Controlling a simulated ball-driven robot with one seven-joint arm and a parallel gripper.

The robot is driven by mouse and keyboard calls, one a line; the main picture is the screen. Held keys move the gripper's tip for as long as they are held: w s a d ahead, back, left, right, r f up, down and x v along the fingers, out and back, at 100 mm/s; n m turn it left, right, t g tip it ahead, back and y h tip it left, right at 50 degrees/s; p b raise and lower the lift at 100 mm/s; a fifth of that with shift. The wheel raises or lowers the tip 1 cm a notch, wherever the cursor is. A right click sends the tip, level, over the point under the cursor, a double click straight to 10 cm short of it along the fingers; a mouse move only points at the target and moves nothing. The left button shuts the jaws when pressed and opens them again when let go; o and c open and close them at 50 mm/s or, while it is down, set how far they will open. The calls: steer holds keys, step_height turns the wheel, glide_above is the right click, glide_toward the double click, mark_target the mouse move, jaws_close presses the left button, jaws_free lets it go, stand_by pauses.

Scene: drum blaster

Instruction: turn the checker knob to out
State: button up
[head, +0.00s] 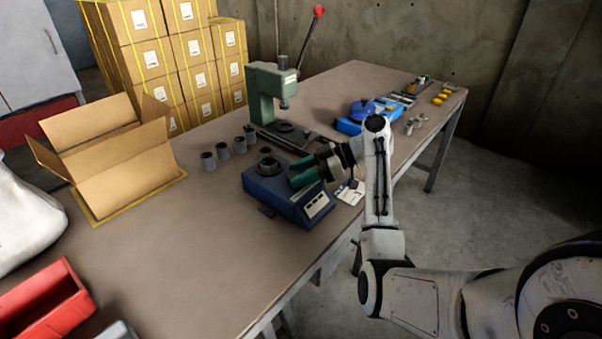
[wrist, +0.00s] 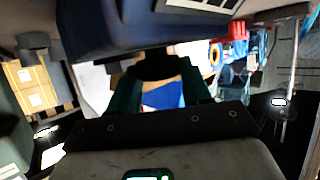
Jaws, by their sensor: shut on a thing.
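The checker (head: 285,196) is a blue box near the table's front edge, with a dark round socket (head: 268,165) on top and a pale label panel on its front right. My gripper (head: 293,172) has green fingers and reaches in from the right, over the checker's right side. In the wrist view the fingers close on a dark piece (wrist: 160,66), which I take to be the checker knob. The checker's body (wrist: 150,25) fills the top of that view. The knob's marks and setting cannot be read; the fingers hide the knob in the head view.
A green press (head: 262,92) with a red-tipped lever stands behind the checker. Several grey cylinders (head: 223,150) stand in a row to its left. An open cardboard box (head: 115,160) is farther left. Blue device (head: 360,115) and small parts lie at the far right.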

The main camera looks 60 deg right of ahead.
steer(key=o, duration=1.1)
steer(key=shift+c, duration=0.2)
steer(key=p+v, duration=0.1)
steer(key=v, duration=0.9)
steer(key=shift+s+d, duration=0.25)
steer(key=shift+r, duration=0.15)
